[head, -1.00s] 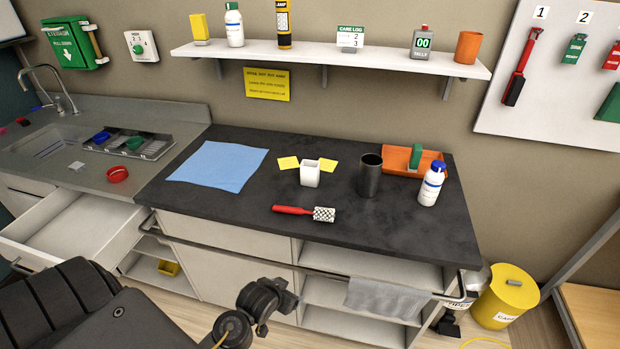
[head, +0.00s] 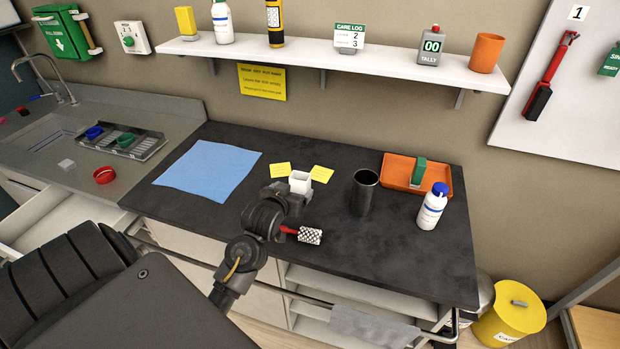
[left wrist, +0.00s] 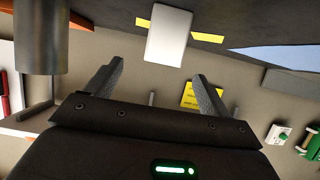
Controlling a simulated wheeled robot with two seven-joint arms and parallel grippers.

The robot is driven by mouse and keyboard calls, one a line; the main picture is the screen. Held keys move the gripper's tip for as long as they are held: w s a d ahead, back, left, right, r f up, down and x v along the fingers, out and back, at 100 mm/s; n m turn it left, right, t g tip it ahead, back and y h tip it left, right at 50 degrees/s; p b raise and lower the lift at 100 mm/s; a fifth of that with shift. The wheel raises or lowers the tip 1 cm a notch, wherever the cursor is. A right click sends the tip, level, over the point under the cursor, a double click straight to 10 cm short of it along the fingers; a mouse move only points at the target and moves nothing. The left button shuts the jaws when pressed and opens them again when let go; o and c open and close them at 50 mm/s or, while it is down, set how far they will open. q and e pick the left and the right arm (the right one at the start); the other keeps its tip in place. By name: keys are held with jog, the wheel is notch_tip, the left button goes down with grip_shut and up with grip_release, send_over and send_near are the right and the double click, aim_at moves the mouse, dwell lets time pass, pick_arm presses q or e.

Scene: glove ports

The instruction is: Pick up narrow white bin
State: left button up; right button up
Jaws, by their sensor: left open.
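The narrow white bin (head: 300,181) stands upright on the dark counter, between two yellow notes. In the head view my left gripper (head: 287,194) is just in front of the bin and hides its lower part. In the left wrist view, the picture is upside down and the bin (left wrist: 169,36) lies beyond the fingertips, roughly in line with the gap. My left gripper (left wrist: 157,78) is open with nothing between its fingers. Whether a finger touches the bin cannot be told from the head view. My right gripper is not in view.
A dark cylinder (head: 364,192) stands right of the bin, with a white bottle (head: 432,207) and an orange tray (head: 397,176) beyond. A blue cloth (head: 208,170) lies left. A shelf (head: 345,63) hangs above.

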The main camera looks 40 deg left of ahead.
aim_at(302, 176)
pick_arm(q)
jog(key=shift+w+a, duration=0.35)
jog(key=shift+w, duration=0.3)
jog(key=p+x, duration=0.1)
jog(key=x, duration=0.3)
jog(key=shift+w+a+f, duration=0.15)
jog(key=shift+w+a, duration=0.05)
jog(key=shift+w, duration=0.1)
jog(key=shift+w+a+p, duration=0.2)
jog(key=shift+w+p, duration=0.1)
jog(key=shift+p, duration=0.2)
jog(key=p+x, duration=0.1)
jog(key=x, duration=0.2)
jog(key=shift+w+a, duration=0.1)
jog(key=shift+w, duration=0.1)
jog(key=shift+w+a+f, duration=0.15)
jog(key=shift+w+f, duration=0.1)
jog(key=shift+w, duration=0.05)
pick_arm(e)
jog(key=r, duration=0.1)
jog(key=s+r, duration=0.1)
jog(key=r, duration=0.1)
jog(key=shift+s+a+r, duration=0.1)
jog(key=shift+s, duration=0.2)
